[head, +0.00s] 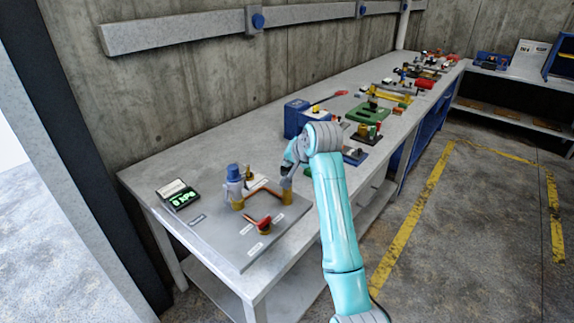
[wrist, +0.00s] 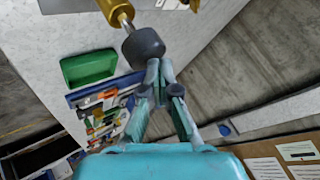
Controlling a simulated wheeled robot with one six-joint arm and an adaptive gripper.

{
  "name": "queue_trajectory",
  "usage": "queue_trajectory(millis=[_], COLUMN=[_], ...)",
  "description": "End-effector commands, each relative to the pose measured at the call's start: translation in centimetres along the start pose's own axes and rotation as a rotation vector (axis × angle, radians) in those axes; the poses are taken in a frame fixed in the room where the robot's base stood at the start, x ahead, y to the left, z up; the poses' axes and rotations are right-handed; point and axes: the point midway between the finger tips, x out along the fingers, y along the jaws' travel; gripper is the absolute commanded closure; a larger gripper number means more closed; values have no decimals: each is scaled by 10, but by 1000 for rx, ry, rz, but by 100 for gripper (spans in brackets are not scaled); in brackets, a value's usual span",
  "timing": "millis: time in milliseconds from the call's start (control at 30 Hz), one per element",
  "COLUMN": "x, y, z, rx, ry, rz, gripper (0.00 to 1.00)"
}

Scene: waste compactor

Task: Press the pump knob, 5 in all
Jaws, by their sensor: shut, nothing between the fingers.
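The pump knob is a dark grey rounded knob (wrist: 143,45) on a metal rod above a brass cylinder (wrist: 117,12) in the wrist view. My gripper (wrist: 160,68) is shut and empty, its tips right beside the knob; I cannot tell if they touch it. In the head view my gripper (head: 288,172) is over the right end of the grey board (head: 225,245), above a brass post (head: 287,197). The knob is hard to make out there. A small black display (head: 178,196) shows green characters, seemingly in kPa.
A blue-capped fitting (head: 234,172) and a red-handled valve (head: 258,222) stand on the board. A blue box (head: 296,117) and a green tray (head: 367,113) lie farther along the bench (head: 155,172). The floor to the right is clear.

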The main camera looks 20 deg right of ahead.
Motion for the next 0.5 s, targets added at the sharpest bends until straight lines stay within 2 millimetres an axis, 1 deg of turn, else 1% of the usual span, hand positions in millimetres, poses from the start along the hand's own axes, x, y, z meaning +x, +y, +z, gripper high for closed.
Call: queue_trajectory(millis=[500], x=[5], y=[4], z=[4], rx=[0], ry=[-4], rz=[2], gripper=[100])
